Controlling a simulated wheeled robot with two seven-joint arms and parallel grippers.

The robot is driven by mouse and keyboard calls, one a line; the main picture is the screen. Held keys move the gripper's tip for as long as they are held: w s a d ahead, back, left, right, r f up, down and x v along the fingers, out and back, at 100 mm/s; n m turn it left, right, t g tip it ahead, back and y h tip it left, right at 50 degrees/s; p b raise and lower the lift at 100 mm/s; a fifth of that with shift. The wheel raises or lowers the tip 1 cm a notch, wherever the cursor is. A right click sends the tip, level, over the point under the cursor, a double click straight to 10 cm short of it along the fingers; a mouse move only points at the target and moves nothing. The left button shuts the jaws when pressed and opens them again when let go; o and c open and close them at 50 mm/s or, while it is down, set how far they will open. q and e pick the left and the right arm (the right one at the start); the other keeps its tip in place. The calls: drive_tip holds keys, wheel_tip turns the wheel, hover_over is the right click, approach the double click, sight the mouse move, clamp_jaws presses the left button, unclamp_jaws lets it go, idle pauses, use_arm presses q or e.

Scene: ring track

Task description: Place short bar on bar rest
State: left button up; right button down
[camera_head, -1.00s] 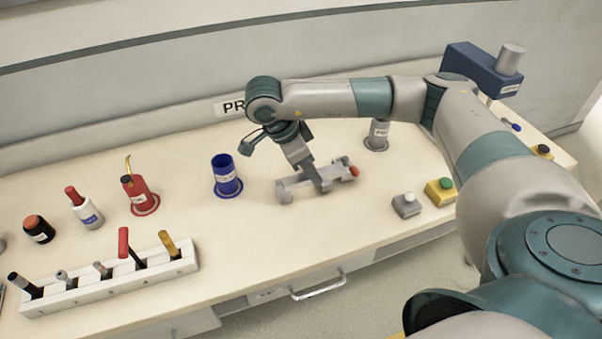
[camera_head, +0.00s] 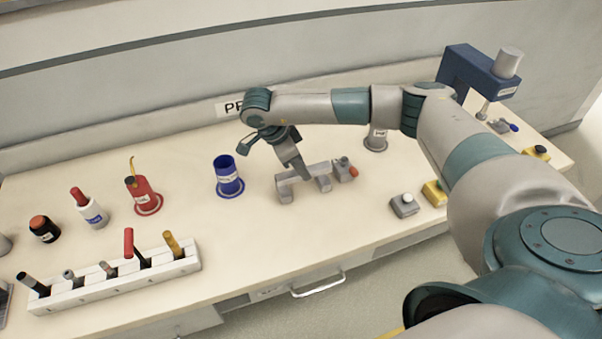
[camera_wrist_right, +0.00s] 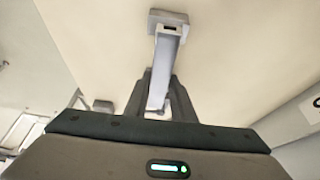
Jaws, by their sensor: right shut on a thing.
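The short grey bar (camera_head: 289,180) spans the two grey posts of the bar rest (camera_head: 324,184) at the middle of the table. My right gripper (camera_head: 305,176) comes down from above and is shut on the bar between the posts. In the right wrist view the bar (camera_wrist_right: 164,65) runs away from the fingers (camera_wrist_right: 158,100), its far end at a grey post block (camera_wrist_right: 168,17). I cannot tell whether the bar bears fully on both posts or sits slightly above them. My left gripper is not in view.
A blue cup (camera_head: 228,177) and red holder (camera_head: 144,195) stand left. A grey-button box (camera_head: 404,205) is front right. A white tool rack (camera_head: 115,280) lies front left.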

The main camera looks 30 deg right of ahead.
wheel_tip(320, 180, down, 3)
drive_tip(key=shift+r+p, duration=0.15)
drive_tip(key=shift+p, duration=0.35)
drive_tip(key=shift+f, duration=0.2)
drive_tip(key=shift+f, duration=0.1)
drive_tip(key=c, duration=1.5)
unclamp_jaws()
drive_tip(key=shift+r, duration=0.25)
